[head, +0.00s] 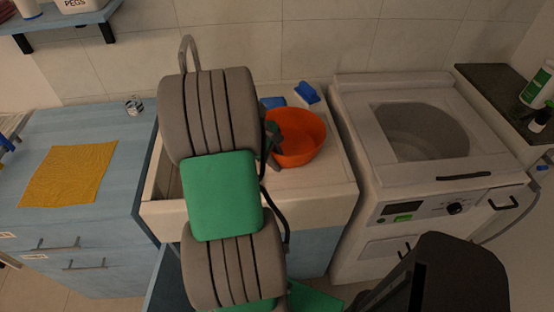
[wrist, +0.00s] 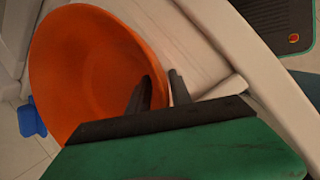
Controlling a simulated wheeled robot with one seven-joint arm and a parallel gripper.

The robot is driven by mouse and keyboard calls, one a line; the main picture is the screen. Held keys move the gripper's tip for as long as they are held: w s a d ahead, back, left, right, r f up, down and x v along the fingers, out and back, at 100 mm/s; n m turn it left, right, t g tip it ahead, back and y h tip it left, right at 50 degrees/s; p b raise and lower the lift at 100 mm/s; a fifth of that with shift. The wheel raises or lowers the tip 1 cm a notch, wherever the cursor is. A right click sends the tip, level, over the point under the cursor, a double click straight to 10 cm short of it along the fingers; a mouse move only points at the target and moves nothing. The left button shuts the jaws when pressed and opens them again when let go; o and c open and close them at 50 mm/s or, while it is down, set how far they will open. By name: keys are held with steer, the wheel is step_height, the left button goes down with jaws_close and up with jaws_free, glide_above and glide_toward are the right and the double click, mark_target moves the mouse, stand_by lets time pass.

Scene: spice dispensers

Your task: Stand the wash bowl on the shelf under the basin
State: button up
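The wash bowl is the orange round bowl (head: 303,135), inside the white basin (head: 335,195) towards its right side. It also fills the left of the wrist view (wrist: 85,65). My gripper (head: 271,143) is at the bowl's left edge in the head view. In the wrist view my gripper's fingers (wrist: 159,82) are apart, one over the bowl's inside and one outside, with the rim between them. A gap shows beside the rim; I cannot tell if either finger touches it. My arm covers the basin's left part. The shelf under the basin is not visible.
A blue cabinet front (head: 318,250) is below the basin. A washing machine (head: 350,225) stands close on the right. A blue counter (head: 60,135) with a yellow cloth (head: 68,174) is on the left. A blue-and-white item (head: 307,93) lies behind the bowl.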

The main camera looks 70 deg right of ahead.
steer(key=shift+o, duration=1.4)
steer(key=shift+r, duration=0.1)
steer(key=v, duration=1.2)
steer(key=w+a+r+t, duration=0.2)
steer(key=w+a+t, duration=0.1)
steer(key=w+a, duration=0.9)
steer(key=w+a+t+y, duration=0.1)
steer(key=w+a+t, duration=0.1)
steer(key=a, duration=1.5)
steer(key=shift+a+r+n+t, duration=0.2)
steer(key=shift+n+t, duration=0.2)
steer(key=shift+t, duration=0.2)
steer(key=shift+t+y, duration=0.4)
steer(key=shift+y, duration=0.5)
steer(key=a, duration=0.3)
steer(key=s+a, duration=0.1)
steer(key=a, duration=0.2)
steer(key=s+a+f, duration=0.1)
steer(key=a, duration=0.2)
steer(key=shift+a, duration=0.2)
steer(key=shift+c, duration=0.2)
steer(key=shift+s, duration=0.15)
steer(key=shift+c, duration=0.3)
